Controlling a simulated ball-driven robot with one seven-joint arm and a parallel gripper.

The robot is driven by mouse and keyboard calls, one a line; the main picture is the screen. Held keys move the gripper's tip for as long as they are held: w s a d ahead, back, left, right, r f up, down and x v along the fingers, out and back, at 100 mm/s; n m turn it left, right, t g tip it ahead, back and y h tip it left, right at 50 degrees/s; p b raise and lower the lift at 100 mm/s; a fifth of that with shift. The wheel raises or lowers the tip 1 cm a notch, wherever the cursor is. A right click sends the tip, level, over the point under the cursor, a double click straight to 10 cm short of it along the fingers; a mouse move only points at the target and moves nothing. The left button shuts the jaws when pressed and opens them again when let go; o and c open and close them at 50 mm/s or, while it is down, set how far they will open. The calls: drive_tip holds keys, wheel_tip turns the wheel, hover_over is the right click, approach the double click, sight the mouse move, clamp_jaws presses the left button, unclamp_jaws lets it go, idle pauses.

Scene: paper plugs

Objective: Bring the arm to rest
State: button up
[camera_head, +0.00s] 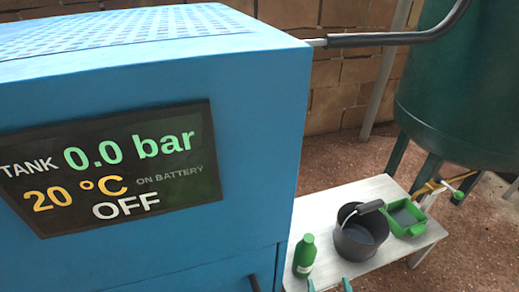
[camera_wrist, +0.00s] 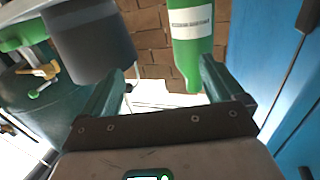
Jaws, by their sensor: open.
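My gripper (camera_head: 329,286) shows only as two green fingertips at the bottom edge of the head view, in front of the white table. In the wrist view my gripper (camera_wrist: 163,66) is open, with its two fingers spread wide and nothing held between them. A green bottle with a pale label (camera_head: 304,256) stands upright on the table, just beyond the fingertips. The bottle (camera_wrist: 191,35) appears upside down in the wrist view, near the right finger. Most of my arm is hidden in the head view.
A dark grey pot (camera_head: 353,243) and a green tray (camera_head: 418,228) stand on the white table (camera_head: 320,217). The blue cabinet (camera_head: 255,125) fills the left, its screen reading 0.0 bar and OFF. A green tank (camera_head: 462,95) stands behind right, near a yellow-handled valve (camera_head: 428,187).

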drive_tip(key=s+d+r+g, duration=0.25)
drive_tip(key=s+g, duration=0.25)
drive_tip(key=s, duration=0.4)
drive_tip(key=s+d+r+g, duration=0.1)
drive_tip(key=s+d+g, duration=0.2)
drive_tip(key=s+g, duration=0.4)
drive_tip(key=s+d+r+g, duration=0.2)
drive_tip(key=s+d+g, duration=0.15)
drive_tip(key=s, duration=0.65)
wheel_tip(320, 180, up, 32)
drive_tip(key=g+p, duration=0.1)
drive_tip(key=p, duration=3)
drive_tip(key=shift+s+a+m+h+p, duration=0.2)
drive_tip(key=shift+a+m+h+p, duration=0.1)
drive_tip(key=shift+a+p, duration=0.1)
drive_tip(key=shift+r, duration=0.1)
